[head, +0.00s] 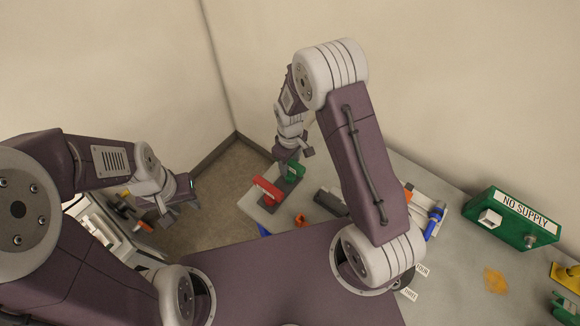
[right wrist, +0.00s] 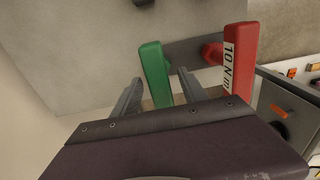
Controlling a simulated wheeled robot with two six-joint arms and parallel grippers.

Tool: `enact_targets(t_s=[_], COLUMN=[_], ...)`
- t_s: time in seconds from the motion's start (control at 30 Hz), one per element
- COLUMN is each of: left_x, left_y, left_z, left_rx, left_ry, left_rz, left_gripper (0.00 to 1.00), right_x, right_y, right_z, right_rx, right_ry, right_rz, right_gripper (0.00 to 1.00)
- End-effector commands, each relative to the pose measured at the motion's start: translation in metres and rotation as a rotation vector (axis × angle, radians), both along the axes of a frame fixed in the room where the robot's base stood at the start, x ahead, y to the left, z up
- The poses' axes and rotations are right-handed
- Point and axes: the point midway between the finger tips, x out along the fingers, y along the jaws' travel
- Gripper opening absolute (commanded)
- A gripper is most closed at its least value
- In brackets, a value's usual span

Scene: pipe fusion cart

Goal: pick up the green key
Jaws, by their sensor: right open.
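The green key (right wrist: 154,68) is a green bar handle. In the right wrist view its near end lies between the two fingers of my right gripper (right wrist: 158,90), with gaps on both sides. The gripper is open and does not hold it. In the head view the green key (head: 293,171) stands at the far left end of the grey table, just below my right gripper (head: 295,152), which partly hides it. My left gripper (head: 179,200) is further left, away from the key; its jaw opening is unclear.
A red key (right wrist: 230,60) marked "10 N m" stands beside the green one; it also shows in the head view (head: 267,188). An orange ring (head: 301,220) lies nearby. A green "NO SUPPLY" box (head: 512,218) is at the right. A wall rises behind the table.

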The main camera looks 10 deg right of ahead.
Motion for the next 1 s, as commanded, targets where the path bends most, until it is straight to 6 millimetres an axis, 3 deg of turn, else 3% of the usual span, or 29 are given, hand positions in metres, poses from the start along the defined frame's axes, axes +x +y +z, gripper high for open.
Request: enact_targets(t_s=[0.37,0.5,0.57,1.0], left_x=[0.0000,0.0000,0.0000,0.0000], left_y=[0.0000,0.0000,0.0000,0.0000], left_z=[-0.0011,-0.0011,-0.0011,-0.0012], left_rx=[0.000,0.000,0.000,0.000], left_ry=[0.000,0.000,0.000,0.000], left_rz=[0.000,0.000,0.000,0.000], left_gripper=[0.36,0.36,0.36,0.36], right_x=[0.0000,0.0000,0.0000,-0.0001], right_y=[0.0000,0.0000,0.0000,-0.0001], right_z=[-0.0021,-0.0021,-0.0021,-0.0023], right_rx=[0.000,0.000,0.000,0.000], right_ry=[0.000,0.000,0.000,0.000], right_rz=[0.000,0.000,0.000,0.000], right_gripper=[0.51,0.12,0.00,0.00])
